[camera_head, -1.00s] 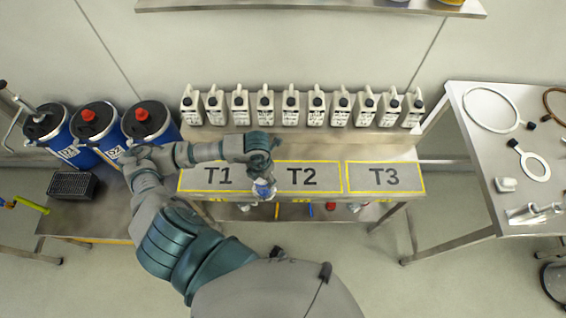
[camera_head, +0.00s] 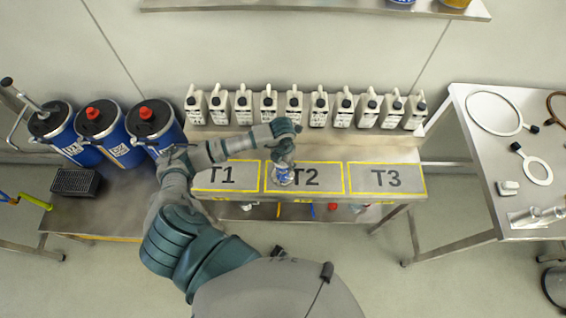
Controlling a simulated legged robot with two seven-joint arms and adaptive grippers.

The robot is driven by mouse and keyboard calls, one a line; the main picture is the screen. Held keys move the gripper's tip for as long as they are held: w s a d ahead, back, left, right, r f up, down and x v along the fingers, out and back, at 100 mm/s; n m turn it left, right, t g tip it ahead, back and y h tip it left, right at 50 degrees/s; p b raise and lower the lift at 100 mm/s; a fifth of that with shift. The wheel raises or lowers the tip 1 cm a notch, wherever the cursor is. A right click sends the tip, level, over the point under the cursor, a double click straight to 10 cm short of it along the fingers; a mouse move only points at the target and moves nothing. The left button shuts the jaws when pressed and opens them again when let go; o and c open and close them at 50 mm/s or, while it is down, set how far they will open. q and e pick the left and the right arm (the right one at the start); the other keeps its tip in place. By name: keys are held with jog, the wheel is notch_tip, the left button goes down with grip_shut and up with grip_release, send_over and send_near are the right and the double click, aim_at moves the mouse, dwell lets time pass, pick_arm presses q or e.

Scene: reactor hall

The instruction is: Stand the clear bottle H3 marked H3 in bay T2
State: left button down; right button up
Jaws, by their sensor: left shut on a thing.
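The clear bottle H3 (camera_head: 283,177) has a blue-and-white label; the H3 mark is too small to read. My left gripper (camera_head: 284,158) is shut on its upper part. The bottle shows over the left part of bay T2 (camera_head: 318,182), a yellow-outlined rectangle in the middle of the bench front. I cannot tell whether its base touches the surface. My right gripper is not in view.
Bay T1 (camera_head: 238,187) lies to the left and bay T3 (camera_head: 410,181) to the right, both bare. Several white jugs (camera_head: 294,106) stand in a row behind the bays. Blue drums (camera_head: 155,124) stand at the left. A steel table (camera_head: 475,150) is at the right.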

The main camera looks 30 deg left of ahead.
pick_arm(q)
jog(key=shift+c, duration=1)
grip_release()
jog(key=shift+f, duration=0.1)
jog(key=shift+a, duration=0.1)
notch_tip(320, 180, up, 12)
jog(key=shift+r, duration=0.1)
